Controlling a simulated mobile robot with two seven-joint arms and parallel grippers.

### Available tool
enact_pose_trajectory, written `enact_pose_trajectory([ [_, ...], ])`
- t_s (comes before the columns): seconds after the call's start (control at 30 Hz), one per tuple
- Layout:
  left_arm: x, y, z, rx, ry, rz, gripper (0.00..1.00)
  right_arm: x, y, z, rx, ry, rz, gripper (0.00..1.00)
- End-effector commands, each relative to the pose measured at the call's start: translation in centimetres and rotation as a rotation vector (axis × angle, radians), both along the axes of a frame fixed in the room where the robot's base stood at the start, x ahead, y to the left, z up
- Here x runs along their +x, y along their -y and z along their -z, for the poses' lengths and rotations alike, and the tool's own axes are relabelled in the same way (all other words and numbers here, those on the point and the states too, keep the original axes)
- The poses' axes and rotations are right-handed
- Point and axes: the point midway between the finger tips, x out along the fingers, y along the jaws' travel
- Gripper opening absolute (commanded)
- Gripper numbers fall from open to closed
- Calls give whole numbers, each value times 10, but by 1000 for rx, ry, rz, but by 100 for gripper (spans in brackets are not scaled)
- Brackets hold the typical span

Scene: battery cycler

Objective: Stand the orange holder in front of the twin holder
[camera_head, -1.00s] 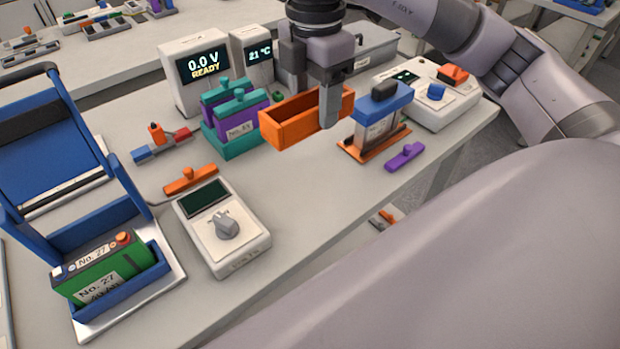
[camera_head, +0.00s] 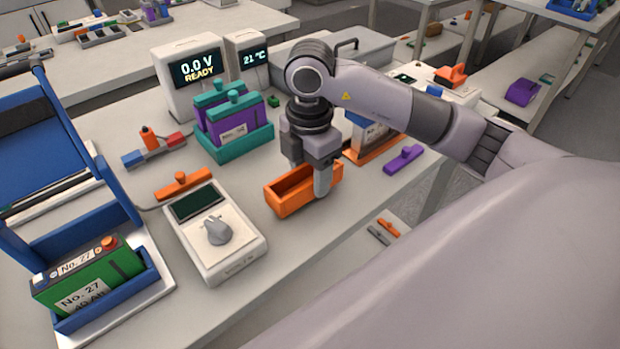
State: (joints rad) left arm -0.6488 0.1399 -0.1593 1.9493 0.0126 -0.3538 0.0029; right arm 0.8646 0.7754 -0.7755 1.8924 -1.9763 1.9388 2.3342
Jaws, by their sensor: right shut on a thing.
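The orange holder (camera_head: 289,201) is an open rectangular box near the table's front edge, in front of the twin holder. My right gripper (camera_head: 322,182) is shut on its right part, with one finger showing outside the near wall. I cannot tell whether the holder's base touches the table. The twin holder (camera_head: 238,148) is a teal tray behind it, with two upright cells, one purple (camera_head: 236,128) and one behind it, both with teal tops. My left gripper is not in view.
A white meter (camera_head: 214,232) with a knob stands left of the orange holder. An orange stand with a blue-topped block (camera_head: 368,135) is to its right, partly hidden by my arm. A purple piece (camera_head: 404,160) lies beyond. Displays (camera_head: 197,72) stand behind.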

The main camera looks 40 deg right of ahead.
Motion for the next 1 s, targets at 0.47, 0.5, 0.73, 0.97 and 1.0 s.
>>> enact_pose_trajectory([
  [0.47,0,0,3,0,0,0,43,0,0,21,-1,1,0,16],
  [0.5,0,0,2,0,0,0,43,0,0,21,-1,1,0,62],
  [0.73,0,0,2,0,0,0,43,0,0,20,-1,0,0,81],
  [0.97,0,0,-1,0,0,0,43,0,0,14,-1,2,0,81],
  [1.0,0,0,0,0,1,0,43,1,0,10,1,3,0,81],
])
